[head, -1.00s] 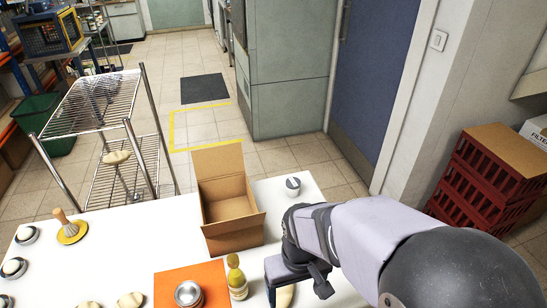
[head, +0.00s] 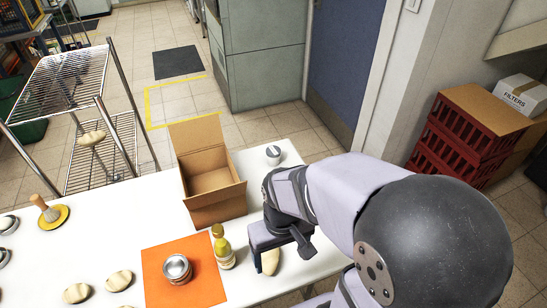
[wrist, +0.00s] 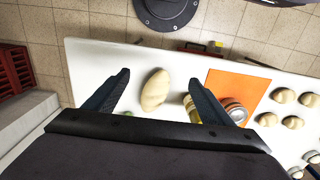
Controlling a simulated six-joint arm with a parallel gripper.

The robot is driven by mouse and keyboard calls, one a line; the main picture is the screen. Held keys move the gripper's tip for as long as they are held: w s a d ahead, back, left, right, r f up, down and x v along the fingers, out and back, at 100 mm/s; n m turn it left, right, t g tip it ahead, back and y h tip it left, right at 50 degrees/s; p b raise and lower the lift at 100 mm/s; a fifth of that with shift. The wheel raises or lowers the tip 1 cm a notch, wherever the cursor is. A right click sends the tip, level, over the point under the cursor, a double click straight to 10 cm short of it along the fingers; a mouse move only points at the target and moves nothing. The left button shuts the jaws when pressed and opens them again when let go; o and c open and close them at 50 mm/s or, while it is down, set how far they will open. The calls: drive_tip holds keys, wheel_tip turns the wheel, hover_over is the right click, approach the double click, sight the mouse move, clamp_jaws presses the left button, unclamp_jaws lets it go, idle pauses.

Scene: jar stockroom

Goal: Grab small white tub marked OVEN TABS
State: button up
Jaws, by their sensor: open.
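A small white tub with a grey marking (head: 273,154) stands upright on the white table, near its far right corner. The marking is too small to read. My gripper (wrist: 158,80) is open and empty. In the head view my gripper (head: 274,238) is on the near side of the tub, apart from it, with the fingers partly hidden. A pale oval roll (wrist: 155,90) shows between the fingers in the wrist view. The tub does not show in the wrist view.
An open cardboard box (head: 212,190) stands left of the tub. Rolls lie farther left. The table around the tub looks clear.

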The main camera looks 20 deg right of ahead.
drive_tip(key=shift+c, duration=1.3)
drive_tip(key=w+d+r+n+t+h+p, duration=0.1)
drive_tip(key=w+d+r+t, duration=0.2)
drive_tip(key=w, duration=0.9)
drive_tip(key=w+d+t+p, duration=0.2)
drive_tip(key=w+d+t, duration=0.2)
drive_tip(key=w, duration=0.7)
drive_tip(key=m+t+h+b, duration=0.5)
drive_tip(key=m+t, duration=0.1)
hover_over(273, 155)
wheel_tip(273, 155, down, 8)
drive_tip(key=shift+s+f, duration=0.1)
drive_tip(key=shift+f, duration=0.05)
drive_tip(key=shift+f+p, duration=0.35)
drive_tip(key=shift+f, duration=1.2)
drive_tip(key=shift+n, duration=0.3)
